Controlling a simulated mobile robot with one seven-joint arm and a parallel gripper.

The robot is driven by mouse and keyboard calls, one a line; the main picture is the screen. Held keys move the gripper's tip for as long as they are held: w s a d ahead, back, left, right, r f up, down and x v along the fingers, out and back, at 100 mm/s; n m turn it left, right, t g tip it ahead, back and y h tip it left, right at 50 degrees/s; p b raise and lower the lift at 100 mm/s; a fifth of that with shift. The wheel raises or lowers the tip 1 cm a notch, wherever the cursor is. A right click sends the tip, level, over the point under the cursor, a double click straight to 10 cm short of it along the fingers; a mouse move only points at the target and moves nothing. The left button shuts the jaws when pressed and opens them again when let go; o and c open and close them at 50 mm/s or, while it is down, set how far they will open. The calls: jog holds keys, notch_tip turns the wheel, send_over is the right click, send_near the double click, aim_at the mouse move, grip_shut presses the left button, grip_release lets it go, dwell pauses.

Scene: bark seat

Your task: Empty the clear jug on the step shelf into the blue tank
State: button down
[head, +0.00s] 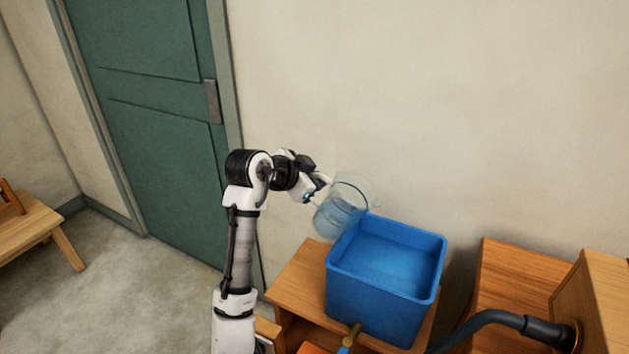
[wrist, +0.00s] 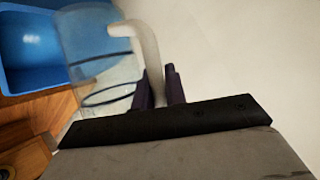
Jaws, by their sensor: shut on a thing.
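The clear jug (head: 341,212) is held in the air at the left rim of the blue tank, tilted with its mouth toward the tank. Bluish liquid shows inside it. My gripper (head: 318,190) is shut on the jug's handle. In the wrist view my gripper (wrist: 160,88) has its two dark fingers around the pale handle, and the jug (wrist: 95,60) hangs to the left. The blue tank (head: 335,290) stands open on a wooden surface; it also shows in the wrist view (wrist: 30,50). I cannot tell whether liquid is leaving the jug.
The wooden step shelf (head: 297,280) lies under the tank. A dark hose or pipe (head: 490,322) runs at the right near a wooden box (head: 603,295). A brass tap (head: 351,336) sits at the tank's front. A wooden bench (head: 30,225) stands far left. The wall is close behind.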

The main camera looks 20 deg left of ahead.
jog(key=shift+d+r, duration=0.1)
jog(key=shift+r, duration=0.45)
jog(key=shift+r, duration=0.1)
dwell(0.3)
jog(key=shift+s+d+r+m+y+p, duration=0.15)
jog(key=shift+d+r+m+y, duration=0.2)
jog(key=shift+r, duration=0.2)
jog(key=shift+d+r+m+y+p, duration=0.2)
jog(key=shift+d+r+m+y, duration=0.1)
jog(key=shift+r+y, duration=0.2)
jog(key=shift+s+d+r+m+y+p, duration=0.15)
jog(key=shift+d+r+m+y, duration=0.15)
jog(key=shift+r, duration=0.3)
jog(key=shift+w+d+r, duration=0.1)
jog(key=shift+d+r, duration=0.05)
jog(key=shift+s+d+r+m+y+p, duration=0.15)
jog(key=shift+d+r+m+y, duration=0.25)
jog(key=shift+r, duration=0.3)
jog(key=shift+s+d+r+m+y+p, duration=0.15)
jog(key=shift+d+r+y, duration=0.25)
jog(key=shift+r+y, duration=0.3)
jog(key=shift+d+r+m+y+p, duration=0.15)
jog(key=shift+d+r+m+y, duration=0.25)
jog(key=shift+r, duration=0.3)
jog(key=shift+d, duration=0.1)
